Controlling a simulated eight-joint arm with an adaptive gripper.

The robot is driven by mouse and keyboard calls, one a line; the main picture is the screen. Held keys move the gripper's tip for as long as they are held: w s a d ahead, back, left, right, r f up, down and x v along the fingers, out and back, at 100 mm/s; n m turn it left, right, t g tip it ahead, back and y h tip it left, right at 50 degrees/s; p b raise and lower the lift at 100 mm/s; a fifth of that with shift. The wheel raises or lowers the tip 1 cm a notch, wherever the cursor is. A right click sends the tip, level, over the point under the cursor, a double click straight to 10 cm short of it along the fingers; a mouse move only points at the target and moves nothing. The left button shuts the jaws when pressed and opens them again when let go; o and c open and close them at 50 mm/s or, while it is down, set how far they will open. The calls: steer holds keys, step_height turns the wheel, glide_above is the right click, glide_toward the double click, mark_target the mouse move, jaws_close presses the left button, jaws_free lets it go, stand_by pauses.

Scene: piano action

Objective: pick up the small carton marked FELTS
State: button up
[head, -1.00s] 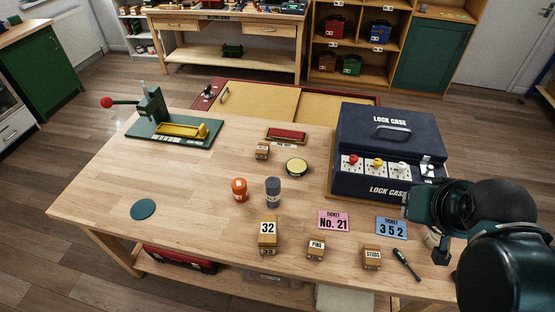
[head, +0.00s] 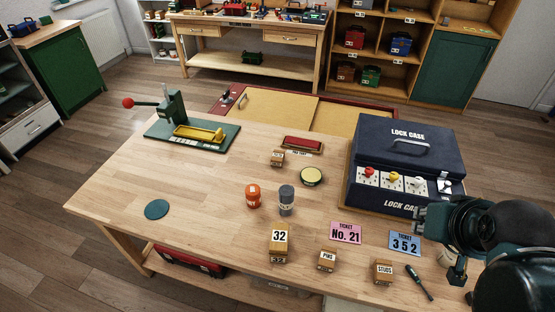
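Several small brown cartons with white labels stand on the wooden table. One carton (head: 277,158) stands at the back, just in front of the red-topped block; its label is too small to read. Two nearer cartons read PINS (head: 327,261) and STUDS (head: 383,272). No label legibly reads FELTS. My gripper (head: 435,222) is at the right, in front of the lock case and well away from the back carton. The arm partly hides it, and its opening cannot be made out.
The navy lock case (head: 408,143) stands at the right. An orange jar (head: 253,196), a grey jar (head: 286,200), a round yellow-topped tin (head: 311,176) and a taller carton marked 32 (head: 279,243) stand mid-table. A green press (head: 190,130) is back left. The left-front tabletop is mostly clear.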

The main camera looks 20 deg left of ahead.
steer(key=o, duration=1.4)
steer(key=shift+w, duration=0.1)
steer(key=w+a+r+m+g, duration=0.1)
steer(key=w+a+r+m, duration=0.2)
steer(key=w, duration=0.4)
steer(key=w+a+r+m+g, duration=0.1)
steer(key=w+a+r+m, duration=0.1)
steer(key=w+a, duration=0.5)
steer(key=m+g+p, duration=0.1)
steer(key=m+g, duration=0.4)
steer(key=m, duration=0.7)
glide_above(278, 155)
steer(key=f, duration=2.6)
steer(key=shift+s+d, duration=0.15)
steer(key=shift+d, duration=0.05)
steer(key=shift+a+f, duration=0.25)
steer(key=shift+f, duration=0.05)
